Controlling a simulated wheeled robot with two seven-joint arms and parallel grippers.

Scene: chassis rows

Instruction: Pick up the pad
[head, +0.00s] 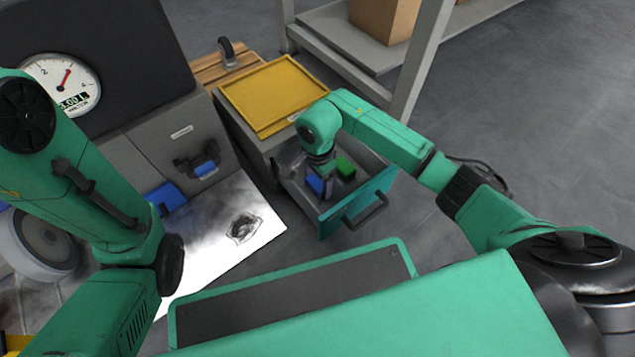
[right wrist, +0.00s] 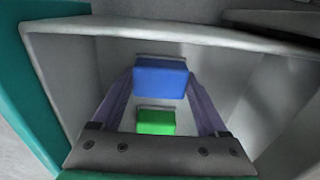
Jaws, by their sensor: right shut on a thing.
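My right gripper (head: 321,174) reaches down into an open grey drawer with a teal front (head: 340,212). In the right wrist view its two fingers (right wrist: 160,88) are shut on a blue block (right wrist: 160,77), one finger at each side. The blue block also shows in the head view (head: 314,182), partly hidden by the gripper. A green block (head: 346,167) lies in the drawer to the right of it; in the right wrist view the green block (right wrist: 156,122) shows below the blue one. I cannot tell which block is called the pad. My left gripper is out of view.
The drawer walls (right wrist: 75,90) stand close around the right gripper. A yellow tray (head: 275,95) lies on top of the drawer cabinet. A dial gauge (head: 64,84) and a grey cabinet (head: 185,135) stand at left. A shelf with a cardboard box (head: 385,18) is behind.

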